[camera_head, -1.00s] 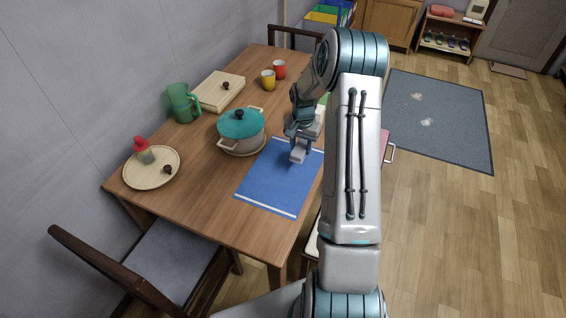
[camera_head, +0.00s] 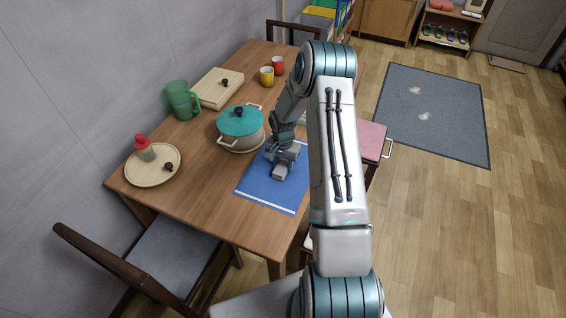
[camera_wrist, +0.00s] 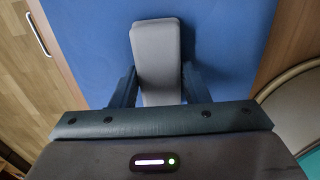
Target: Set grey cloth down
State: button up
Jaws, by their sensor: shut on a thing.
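The grey cloth is a small folded block. In the wrist view the grey cloth (camera_wrist: 157,50) sticks out beyond my gripper (camera_wrist: 158,80), whose two dark fingers are shut on its sides. In the head view my gripper (camera_head: 283,158) is low over the blue mat (camera_head: 268,193), and the cloth's end (camera_head: 278,174) shows just below it. The blue mat also fills the middle of the wrist view (camera_wrist: 90,55). I cannot tell whether the cloth touches the mat.
A cream pot with a teal lid (camera_head: 240,121) stands close to the left of my gripper. A plate (camera_head: 140,172) with a red-topped bottle, a green jug (camera_head: 181,101), a board (camera_head: 212,98) and two cups are farther off. The mat's front part is clear.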

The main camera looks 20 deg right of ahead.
jog(key=shift+f, duration=0.15)
jog(key=o, duration=1)
jog(key=shift+c, duration=0.2)
